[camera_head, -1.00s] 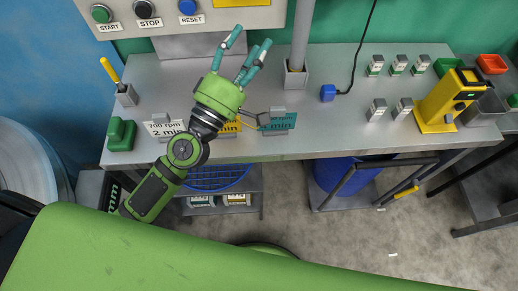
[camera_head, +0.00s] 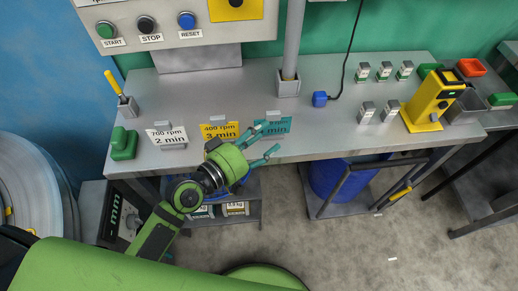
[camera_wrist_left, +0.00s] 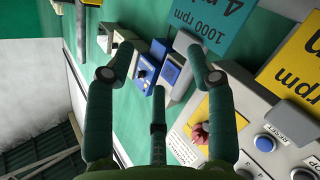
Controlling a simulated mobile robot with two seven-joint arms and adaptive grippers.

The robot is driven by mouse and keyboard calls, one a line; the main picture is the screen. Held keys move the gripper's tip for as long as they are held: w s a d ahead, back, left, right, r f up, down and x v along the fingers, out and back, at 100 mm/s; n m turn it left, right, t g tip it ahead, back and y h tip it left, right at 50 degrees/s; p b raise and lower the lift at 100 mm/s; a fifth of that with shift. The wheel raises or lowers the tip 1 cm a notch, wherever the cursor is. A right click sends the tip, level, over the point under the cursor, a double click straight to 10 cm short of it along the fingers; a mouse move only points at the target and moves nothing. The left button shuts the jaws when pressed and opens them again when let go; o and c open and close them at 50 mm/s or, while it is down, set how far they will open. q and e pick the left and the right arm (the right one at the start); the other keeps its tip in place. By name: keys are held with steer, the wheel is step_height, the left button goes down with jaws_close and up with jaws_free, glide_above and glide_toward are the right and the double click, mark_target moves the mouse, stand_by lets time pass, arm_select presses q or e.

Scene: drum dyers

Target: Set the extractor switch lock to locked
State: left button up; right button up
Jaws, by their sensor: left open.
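A red knob (camera_wrist_left: 200,133) sits on a yellow plate (camera_wrist_left: 183,148) of the control panel in the left wrist view; I cannot read its setting. My left gripper (camera_head: 268,140) is open and empty near the table's front edge, beside the teal card (camera_head: 272,127). Its spread fingers also show in the left wrist view (camera_wrist_left: 160,88), apart from the knob. My right gripper is not in view.
The grey control panel (camera_head: 180,33) has start, stop and reset buttons. Below it stands the metal table (camera_head: 185,95) with a yellow card (camera_head: 219,130), a white card (camera_head: 166,136), a post (camera_head: 293,50) and a yellow device (camera_head: 434,100). The wrist view shows a blue box (camera_wrist_left: 148,70).

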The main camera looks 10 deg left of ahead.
arm_select(q)
steer(key=shift+s+a+f+m+g, duration=0.15)
steer(key=shift+s+f+g, duration=0.1)
steer(key=shift+f, duration=0.25)
steer(key=shift+s+d+f+m+g, duration=0.1)
steer(key=shift+s+f+m+g, duration=0.1)
steer(key=shift+f, duration=0.3)
